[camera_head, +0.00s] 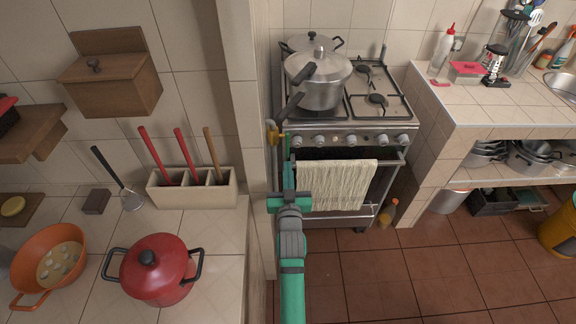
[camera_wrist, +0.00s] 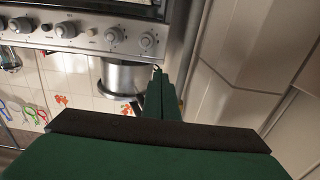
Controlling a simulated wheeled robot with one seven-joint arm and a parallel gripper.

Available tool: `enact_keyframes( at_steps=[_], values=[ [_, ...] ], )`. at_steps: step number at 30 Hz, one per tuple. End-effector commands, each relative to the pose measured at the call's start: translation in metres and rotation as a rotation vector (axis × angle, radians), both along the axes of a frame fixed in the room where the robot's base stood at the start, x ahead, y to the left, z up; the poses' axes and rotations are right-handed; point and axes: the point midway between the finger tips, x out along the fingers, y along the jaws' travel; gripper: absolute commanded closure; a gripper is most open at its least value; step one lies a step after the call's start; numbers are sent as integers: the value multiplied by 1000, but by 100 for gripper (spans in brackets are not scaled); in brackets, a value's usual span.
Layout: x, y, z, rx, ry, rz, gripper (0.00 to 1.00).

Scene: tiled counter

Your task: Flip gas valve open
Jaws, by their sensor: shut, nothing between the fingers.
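The gas valve (camera_head: 272,133) shows as a small yellow fitting in the head view, in the narrow gap between the tiled wall end and the stove's left side. My gripper (camera_head: 288,157) is shut and empty, with its green fingers pointing up toward the stove's front left corner. The fingertips are just below and right of the yellow fitting; I cannot tell if they touch it. In the wrist view the shut fingers (camera_wrist: 158,85) reach up between the stove and the tiled wall. A small light bit shows at their tips, but I cannot identify the valve there.
The stove (camera_head: 345,140) has a row of knobs, a large pot (camera_head: 322,85) on top and a towel (camera_head: 335,185) on its oven handle. The tiled wall end (camera_head: 237,100) stands close on the left. The tiled floor (camera_head: 400,270) to the right is mostly clear.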

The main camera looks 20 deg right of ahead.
Motion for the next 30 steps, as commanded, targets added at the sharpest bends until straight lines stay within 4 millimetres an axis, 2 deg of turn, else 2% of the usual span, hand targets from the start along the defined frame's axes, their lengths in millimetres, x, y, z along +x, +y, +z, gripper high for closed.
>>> enact_keyframes(
  at_steps=[2, 3, 9, 15, 21, 30],
  values=[
    [-13, 4, 0, -1, -1, -2, 100],
    [-13, 3, -13, 0, 3, -3, 100],
    [-22, 4, -53, -1, 0, -6, 100],
    [-27, 10, -82, -1, -3, 0, 100],
    [-29, 12, -95, -2, -5, 2, 100],
    [-30, 10, -96, -2, -6, -2, 100]
  ],
)
